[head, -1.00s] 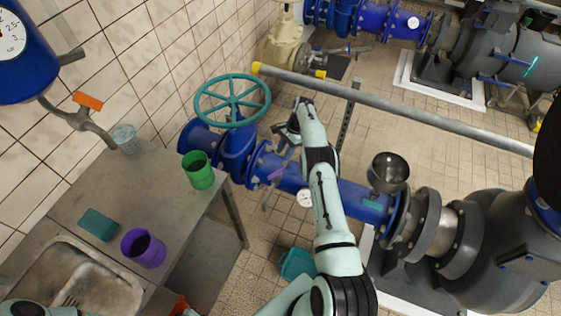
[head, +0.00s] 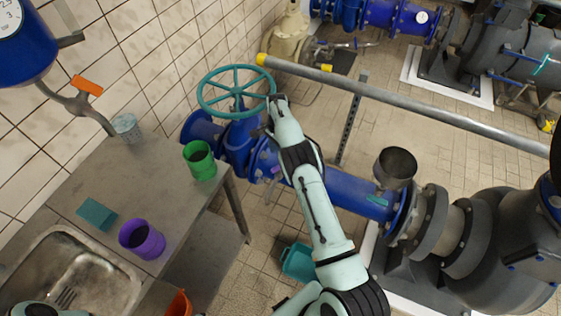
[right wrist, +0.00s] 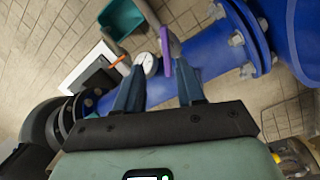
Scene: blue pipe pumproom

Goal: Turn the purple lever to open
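The purple lever (right wrist: 166,50) is on the blue pipe (right wrist: 200,62) in the right wrist view, just ahead of my right gripper's fingertips. In the head view only a small purple part of the lever (head: 276,170) shows beside my right arm. My right gripper (right wrist: 156,82) is open, its two blue fingers spread with nothing held between them. The lever's upper end lies beyond the right finger's tip, and I cannot tell whether they touch. My left gripper is out of view.
A teal handwheel (head: 236,92) stands close to my right arm. A metal table (head: 110,190) with a green cup (head: 199,160) and a purple cup (head: 142,240) is at left. A grey rail (head: 400,102) crosses above the floor. A teal bin (head: 298,262) stands on the floor.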

